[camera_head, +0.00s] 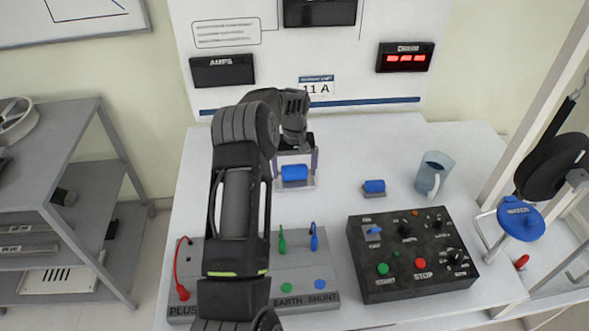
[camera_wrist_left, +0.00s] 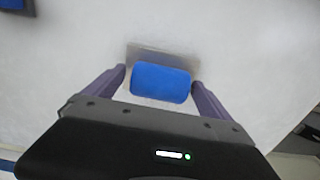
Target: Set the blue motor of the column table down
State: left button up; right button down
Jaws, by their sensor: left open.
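A blue motor (camera_head: 294,173) sits on a small grey base on the white table, under my left gripper (camera_head: 296,168). In the left wrist view the blue motor (camera_wrist_left: 161,83) lies between the two purple fingers of my left gripper (camera_wrist_left: 160,85), which are open with a finger on either side. A small gap shows beside the motor in that view. A second blue motor (camera_head: 374,186) on a small base stands to the right on the table. My right gripper is not in view.
The white table (camera_head: 350,150) has free room around the motors. A blue-grey mug (camera_head: 433,174) stands at the right. A black control box (camera_head: 412,252) and a grey terminal board (camera_head: 300,270) with plugs lie nearer. A display panel stands behind.

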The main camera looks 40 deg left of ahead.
aim_at(294, 168)
pick_arm(q)
notch_tip(294, 168, up, 12)
jog(key=b, duration=0.1)
jog(key=shift+r+b, duration=0.15)
jog(key=shift+b, duration=0.2)
dwell(0.6)
